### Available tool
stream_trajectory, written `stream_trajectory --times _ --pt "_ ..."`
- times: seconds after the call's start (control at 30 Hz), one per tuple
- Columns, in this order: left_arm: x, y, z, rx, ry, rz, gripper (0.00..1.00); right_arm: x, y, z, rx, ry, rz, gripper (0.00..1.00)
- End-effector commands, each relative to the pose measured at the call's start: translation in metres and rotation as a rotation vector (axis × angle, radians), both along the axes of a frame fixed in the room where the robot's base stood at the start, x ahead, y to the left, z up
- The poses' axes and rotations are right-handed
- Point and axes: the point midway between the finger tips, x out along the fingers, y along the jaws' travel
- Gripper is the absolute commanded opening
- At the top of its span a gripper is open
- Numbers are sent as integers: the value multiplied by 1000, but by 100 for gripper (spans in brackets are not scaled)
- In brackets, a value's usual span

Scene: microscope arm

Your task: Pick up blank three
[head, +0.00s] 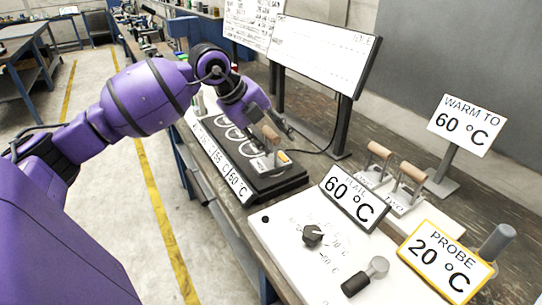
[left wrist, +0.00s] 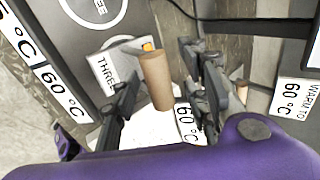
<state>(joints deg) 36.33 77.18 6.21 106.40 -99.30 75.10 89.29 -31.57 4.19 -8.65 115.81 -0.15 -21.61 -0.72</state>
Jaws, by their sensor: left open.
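Blank three is a pale plate with a brown cylindrical handle (head: 271,134); it sits on the black slab (head: 285,183) at its near right end. In the left wrist view its white label (left wrist: 106,72) reads THREE, and its handle (left wrist: 155,82) stands up toward the camera. My left gripper (head: 278,124) is open at the handle. In the left wrist view its fingers (left wrist: 162,80) lie on either side of the handle, with visible gaps; contact does not show. My right gripper is not in view.
Two other handled blanks (head: 378,155) (head: 410,181) stand right of the slab. A sign reading 60 °C (head: 353,197), a control panel with a knob (head: 312,235) and a yellow-framed PROBE sign (head: 447,262) are nearer. A monitor-like board (head: 322,58) stands behind.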

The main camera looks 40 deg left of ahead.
Motion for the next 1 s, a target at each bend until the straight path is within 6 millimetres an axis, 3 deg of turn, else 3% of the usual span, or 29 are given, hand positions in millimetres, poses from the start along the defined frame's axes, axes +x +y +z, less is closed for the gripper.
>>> stream_trajectory --times 0.03,0.37,1.0 --pt "0 0 0 0 0 0 42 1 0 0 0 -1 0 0" --pt "0 0 0 0 0 0 0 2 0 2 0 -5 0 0" --pt "1 0 5 0 -6 -1 0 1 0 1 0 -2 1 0"
